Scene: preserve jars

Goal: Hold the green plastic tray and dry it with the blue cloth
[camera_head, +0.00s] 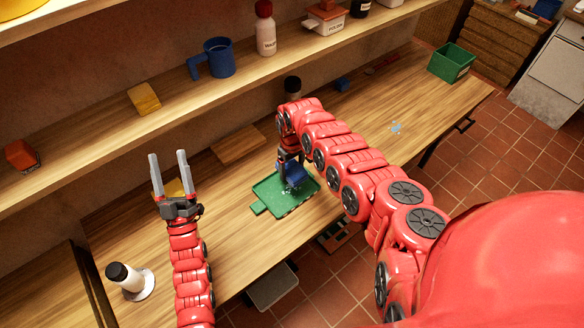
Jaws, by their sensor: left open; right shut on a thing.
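The green plastic tray (272,207) lies flat on the wooden bench, its handle tab pointing to the left. My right gripper (289,172) reaches down over the tray and is shut on the blue cloth (294,174). The cloth is at the tray's upper middle, and pale wet-looking marks show on the tray just below it. I cannot tell whether the cloth touches the tray. My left gripper (170,163) is open and empty, its fingers pointing up, left of the tray and apart from it.
A yellow thing (174,189) is partly hidden behind my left gripper. A wooden board (237,144) lies behind the tray. A white-and-black bottle (127,278) stands at front left, a green bin (452,63) at far right. A shelf with a blue mug (219,57) runs above the bench.

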